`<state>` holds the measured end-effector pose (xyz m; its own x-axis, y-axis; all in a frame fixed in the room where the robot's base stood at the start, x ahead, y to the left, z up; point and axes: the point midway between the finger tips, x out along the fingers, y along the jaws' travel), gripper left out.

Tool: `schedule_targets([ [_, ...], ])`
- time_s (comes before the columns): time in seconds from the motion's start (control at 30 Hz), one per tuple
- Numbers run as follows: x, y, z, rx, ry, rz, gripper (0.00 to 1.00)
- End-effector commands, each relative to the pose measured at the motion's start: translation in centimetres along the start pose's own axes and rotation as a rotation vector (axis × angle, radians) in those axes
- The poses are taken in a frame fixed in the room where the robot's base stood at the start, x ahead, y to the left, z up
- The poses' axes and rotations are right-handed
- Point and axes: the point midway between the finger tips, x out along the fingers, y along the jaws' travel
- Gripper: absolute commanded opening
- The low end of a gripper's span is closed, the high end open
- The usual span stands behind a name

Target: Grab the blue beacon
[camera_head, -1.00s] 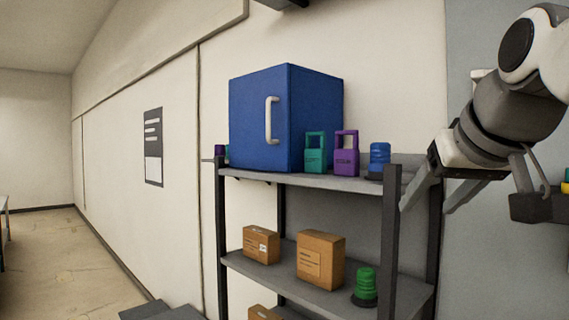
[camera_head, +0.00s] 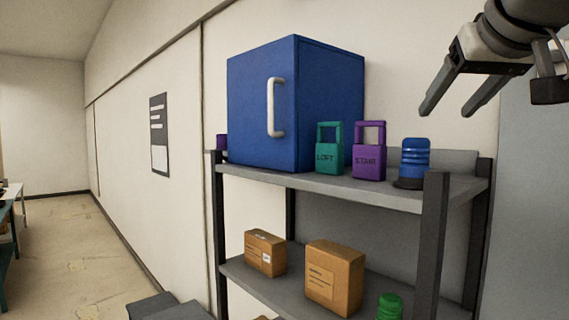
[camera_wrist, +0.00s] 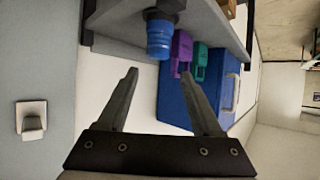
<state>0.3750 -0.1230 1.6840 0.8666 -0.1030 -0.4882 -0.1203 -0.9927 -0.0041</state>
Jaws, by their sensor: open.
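The blue beacon (camera_head: 414,160) stands upright on a dark base on the top shelf, near its right end behind the corner post. In the wrist view the blue beacon (camera_wrist: 160,38) hangs upside down in the picture, beyond and between my fingertips. My gripper (camera_head: 447,110) is open and empty, above and to the right of the beacon in the head view, apart from it. Both fingers of my gripper (camera_wrist: 160,75) show spread in the wrist view.
The shelf's corner post (camera_head: 432,235) rises just in front. Cardboard boxes (camera_head: 335,277) and a green beacon (camera_head: 389,307) sit on the shelf below.

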Motion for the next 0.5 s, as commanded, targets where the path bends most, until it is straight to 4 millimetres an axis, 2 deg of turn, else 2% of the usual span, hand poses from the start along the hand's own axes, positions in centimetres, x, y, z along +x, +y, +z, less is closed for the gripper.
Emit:
schedule_targets([
  [0.13, -0.2, 0.2, -0.6, -0.002, 0.008, 0.004, 0.67],
  [0.23, 0.6, 0.2, -0.6, -0.002, 0.007, 0.005, 0.67],
  [0.5, 6.3, 0.2, -0.6, -0.003, 0.004, 0.003, 0.67],
])
